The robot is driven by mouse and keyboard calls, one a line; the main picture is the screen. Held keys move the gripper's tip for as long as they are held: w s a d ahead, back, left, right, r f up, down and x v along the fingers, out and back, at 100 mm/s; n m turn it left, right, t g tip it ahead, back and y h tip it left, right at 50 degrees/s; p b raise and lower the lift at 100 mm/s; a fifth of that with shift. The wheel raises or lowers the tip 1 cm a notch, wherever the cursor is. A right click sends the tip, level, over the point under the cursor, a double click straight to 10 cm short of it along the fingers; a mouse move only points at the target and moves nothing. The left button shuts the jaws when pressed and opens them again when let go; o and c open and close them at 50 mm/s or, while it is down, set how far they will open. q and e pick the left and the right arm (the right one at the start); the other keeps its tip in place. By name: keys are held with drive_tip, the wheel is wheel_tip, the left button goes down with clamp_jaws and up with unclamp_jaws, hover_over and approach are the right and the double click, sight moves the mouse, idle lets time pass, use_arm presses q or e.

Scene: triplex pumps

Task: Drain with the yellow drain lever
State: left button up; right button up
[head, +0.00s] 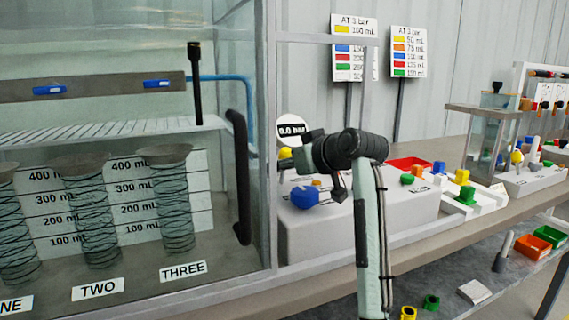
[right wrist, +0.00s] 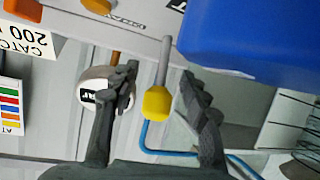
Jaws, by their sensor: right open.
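The yellow drain lever (right wrist: 158,104) has a yellow knob on a grey stem in the right wrist view. In that view my right gripper (right wrist: 160,76) is open, with one finger on each side of the lever. The fingers look apart from the knob. In the head view, my right gripper (head: 314,154) is in front of the grey control box (head: 340,226) and hides part of it. A bit of the yellow knob (head: 285,153) shows to its left. My left gripper is not in view.
A large blue knob (head: 305,197) sits on the box close below the gripper. A round gauge (head: 291,130) reading 0.0 bar stands behind. A glass tank (head: 243,262) with three coiled cylinders fills the left. Coloured pieces and a red tray (head: 404,163) lie to the right.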

clamp_jaws()
idle(0.4)
